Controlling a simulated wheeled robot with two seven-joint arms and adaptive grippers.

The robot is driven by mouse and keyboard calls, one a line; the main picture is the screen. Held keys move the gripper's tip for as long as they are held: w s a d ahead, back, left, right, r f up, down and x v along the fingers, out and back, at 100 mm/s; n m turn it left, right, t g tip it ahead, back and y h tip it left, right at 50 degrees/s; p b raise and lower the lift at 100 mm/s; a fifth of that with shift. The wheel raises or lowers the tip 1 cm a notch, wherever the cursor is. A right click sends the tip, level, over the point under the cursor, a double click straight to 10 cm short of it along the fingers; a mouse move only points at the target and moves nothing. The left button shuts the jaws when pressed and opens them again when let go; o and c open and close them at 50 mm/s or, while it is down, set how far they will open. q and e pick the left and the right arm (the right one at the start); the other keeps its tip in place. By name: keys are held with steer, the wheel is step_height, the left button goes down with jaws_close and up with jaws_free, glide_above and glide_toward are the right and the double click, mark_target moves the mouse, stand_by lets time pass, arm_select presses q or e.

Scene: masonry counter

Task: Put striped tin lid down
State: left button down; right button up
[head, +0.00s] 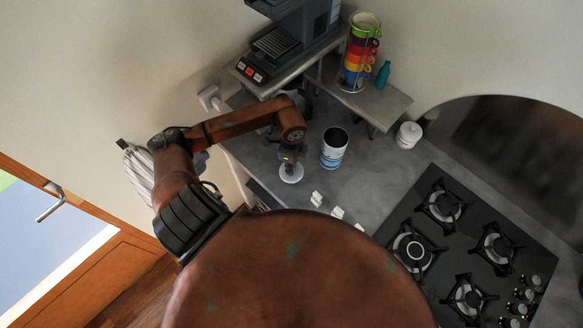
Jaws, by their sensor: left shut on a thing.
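My left gripper (290,160) points down over the grey counter (375,185), near its left edge. It is shut on the striped tin lid (291,175), which shows as a small, round, pale disc below the fingers. I cannot tell whether the lid touches the counter. The striped tin (333,152), with blue and white bands, stands upright just right of the gripper. Its top is open and its inside looks dark. The fingers are small and partly hidden by the wrist. My right gripper is not in view.
Small white pieces (337,212) lie in front of the tin. A black gas hob (466,248) fills the right. A lidded white pot (409,134) stands behind it. A raised shelf (385,103) holds stacked colourful cups (359,55), a blue bottle (383,75) and a coffee machine (300,30).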

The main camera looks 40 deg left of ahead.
arm_select(q)
steer(key=shift+w+a+f, duration=0.35)
steer(key=shift+w+f, duration=0.2)
steer(key=shift+f, duration=0.2)
step_height(320, 180, down, 3)
steer(key=shift+r+p, duration=0.1)
steer(key=shift+p, duration=0.55)
steer(key=shift+f, duration=0.2)
steer(key=shift+f, duration=0.15)
steer(key=c, duration=1.9)
jaws_free()
steer(key=shift+w+r, duration=0.1)
steer(key=shift+r, duration=0.25)
step_height(320, 180, up, 12)
steer(key=b, duration=0.2)
steer(key=shift+f, duration=0.15)
